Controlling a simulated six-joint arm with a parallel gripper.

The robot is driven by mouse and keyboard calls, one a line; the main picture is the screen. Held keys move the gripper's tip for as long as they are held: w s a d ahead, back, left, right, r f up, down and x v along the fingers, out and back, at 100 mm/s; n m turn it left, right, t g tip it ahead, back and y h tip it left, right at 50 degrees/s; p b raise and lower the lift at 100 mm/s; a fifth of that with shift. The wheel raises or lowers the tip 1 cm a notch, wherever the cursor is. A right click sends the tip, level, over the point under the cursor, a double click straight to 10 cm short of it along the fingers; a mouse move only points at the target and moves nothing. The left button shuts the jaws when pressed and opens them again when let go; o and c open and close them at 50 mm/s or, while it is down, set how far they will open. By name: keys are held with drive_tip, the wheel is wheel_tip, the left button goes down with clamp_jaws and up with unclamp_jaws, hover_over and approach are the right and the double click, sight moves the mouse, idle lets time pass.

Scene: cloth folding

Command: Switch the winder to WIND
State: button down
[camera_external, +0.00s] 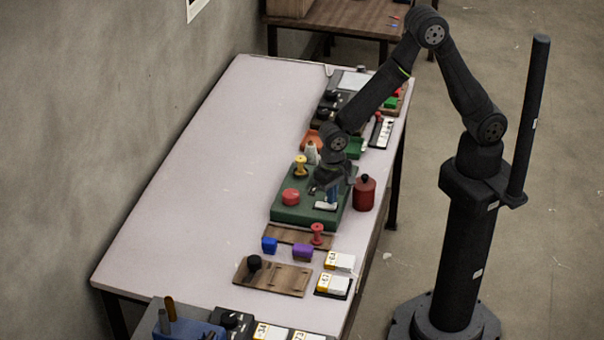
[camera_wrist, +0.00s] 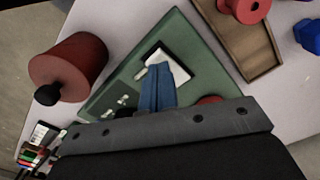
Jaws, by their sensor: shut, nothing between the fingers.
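The winder appears to be the green box (camera_external: 301,216) on the table, with a red round knob (camera_external: 291,196), a yellow spool (camera_external: 300,166) at its far end and a white switch plate (camera_external: 325,206). In the wrist view the green top (camera_wrist: 197,48) and the white plate (camera_wrist: 178,60) show close up. My gripper (camera_external: 332,194) is over the box, pointing down, its blue fingers shut and empty. In the wrist view the fingertips (camera_wrist: 157,76) overlap the white plate; I cannot tell whether they touch it. The switch's position and lettering are unclear.
A red canister (camera_external: 364,194) stands close right of the box. A wooden tray (camera_external: 285,233) lies in front, with blue (camera_external: 269,244) and purple (camera_external: 302,252) blocks and a red spool (camera_external: 317,233) nearby. More devices stand behind. The table's left side (camera_external: 200,180) is clear.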

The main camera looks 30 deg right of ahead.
drive_tip(key=shift+f, duration=0.6)
drive_tip(key=shift+r, duration=3.55)
wheel_tip(320, 180, down, 7)
drive_tip(key=shift+f, duration=0.1)
